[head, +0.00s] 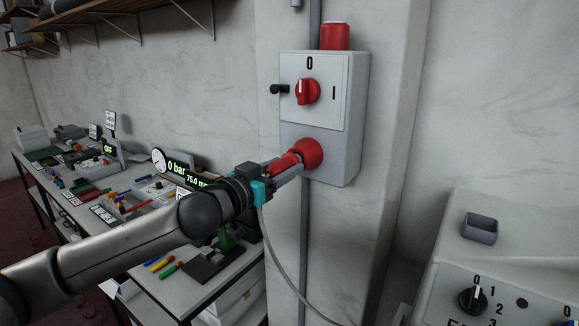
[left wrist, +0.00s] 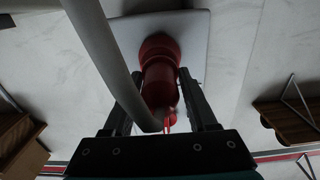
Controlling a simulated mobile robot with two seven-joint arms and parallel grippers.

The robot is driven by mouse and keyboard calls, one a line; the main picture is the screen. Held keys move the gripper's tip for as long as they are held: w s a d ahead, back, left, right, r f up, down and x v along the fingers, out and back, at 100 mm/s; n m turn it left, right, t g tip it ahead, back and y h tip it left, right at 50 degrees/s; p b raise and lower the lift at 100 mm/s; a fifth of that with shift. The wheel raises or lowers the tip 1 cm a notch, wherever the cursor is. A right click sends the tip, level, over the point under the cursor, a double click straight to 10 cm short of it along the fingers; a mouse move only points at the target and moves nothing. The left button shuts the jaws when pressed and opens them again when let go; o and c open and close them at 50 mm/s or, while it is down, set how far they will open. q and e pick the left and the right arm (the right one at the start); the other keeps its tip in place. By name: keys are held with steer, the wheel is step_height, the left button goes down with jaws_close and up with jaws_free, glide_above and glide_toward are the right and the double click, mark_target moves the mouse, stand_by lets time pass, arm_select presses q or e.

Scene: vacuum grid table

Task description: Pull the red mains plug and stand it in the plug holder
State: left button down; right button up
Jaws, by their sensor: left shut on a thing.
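The red mains plug (head: 288,162) sits at the red round socket (head: 308,153) low on the grey wall switch box (head: 347,150). My left gripper (head: 284,165) is shut on the plug from the left. In the left wrist view the plug (left wrist: 160,85) lies between the two dark fingers, in line with the socket. A grey cable (head: 275,245) hangs from the plug and crosses close to the camera in the wrist view (left wrist: 100,50). A small grey open-topped box (head: 481,228), apparently the plug holder, stands empty on the pale machine at right. My right gripper is out of view.
The box's red rotary switch (head: 307,91) points up to 0, above the plug. A black padlock-like knob (head: 280,89) sticks out at its left. A cluttered workbench (head: 200,285) stands below my left arm. The pale machine (head: 520,252) has a black dial (head: 472,299).

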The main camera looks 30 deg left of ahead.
mark_target(269, 175)
arm_select(q)
steer(key=shift+s+a+b, duration=0.15)
steer(key=shift+s+b, duration=0.35)
steer(key=shift+s, duration=1.6)
